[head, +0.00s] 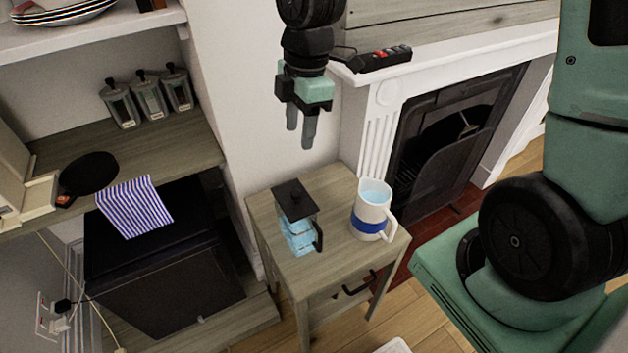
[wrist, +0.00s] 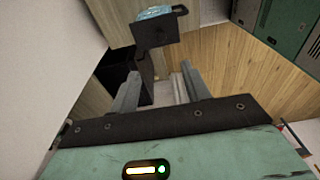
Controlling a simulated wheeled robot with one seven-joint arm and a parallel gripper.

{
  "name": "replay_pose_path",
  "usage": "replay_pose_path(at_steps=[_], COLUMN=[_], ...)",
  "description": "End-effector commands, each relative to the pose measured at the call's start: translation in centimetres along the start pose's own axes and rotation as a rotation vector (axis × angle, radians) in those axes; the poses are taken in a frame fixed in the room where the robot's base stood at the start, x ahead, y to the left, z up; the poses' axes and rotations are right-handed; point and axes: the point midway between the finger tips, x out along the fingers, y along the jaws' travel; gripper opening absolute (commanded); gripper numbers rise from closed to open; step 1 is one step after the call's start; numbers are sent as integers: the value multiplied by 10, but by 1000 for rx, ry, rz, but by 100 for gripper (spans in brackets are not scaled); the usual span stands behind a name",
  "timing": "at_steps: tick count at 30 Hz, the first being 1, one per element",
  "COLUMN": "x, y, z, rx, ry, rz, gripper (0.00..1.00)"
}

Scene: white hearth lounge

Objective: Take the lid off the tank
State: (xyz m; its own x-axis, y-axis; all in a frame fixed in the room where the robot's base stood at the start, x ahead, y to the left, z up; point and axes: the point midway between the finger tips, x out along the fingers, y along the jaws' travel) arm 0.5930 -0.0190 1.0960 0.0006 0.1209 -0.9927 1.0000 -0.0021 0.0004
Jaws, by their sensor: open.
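The tank (head: 301,240) is a clear container of light blue liquid with a black side handle. It stands upright on the small wooden table. Its square black lid (head: 294,201) with a small knob sits on top. In the wrist view the lid (wrist: 146,34) shows at the top, beyond the fingertips, with blue of the tank (wrist: 155,12) behind it. My gripper (head: 301,136) is open and empty, pointing down, above the lid and apart from it. Both fingers of my gripper (wrist: 160,73) also show in the wrist view, with nothing between them.
A white mug (head: 371,211) with a blue band and blue liquid stands right of the tank on the small table (head: 338,251). A white wall is close behind. A fireplace (head: 440,130) is at the right. Shelves with canisters (head: 149,96) and a striped cloth (head: 134,207) are at the left.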

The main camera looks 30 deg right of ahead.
Motion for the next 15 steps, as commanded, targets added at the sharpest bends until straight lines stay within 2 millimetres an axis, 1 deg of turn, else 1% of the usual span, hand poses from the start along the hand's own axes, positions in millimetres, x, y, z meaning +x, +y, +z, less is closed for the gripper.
replay_pose_path(at_steps=[5, 12, 15], x=[27, 78, 97], y=[-1, -2, -1], z=[0, -1, 0], rx=[-6, -6, -4], ry=[1, 0, 0], rz=[-7, -7, -6], gripper=[47, 47, 47])
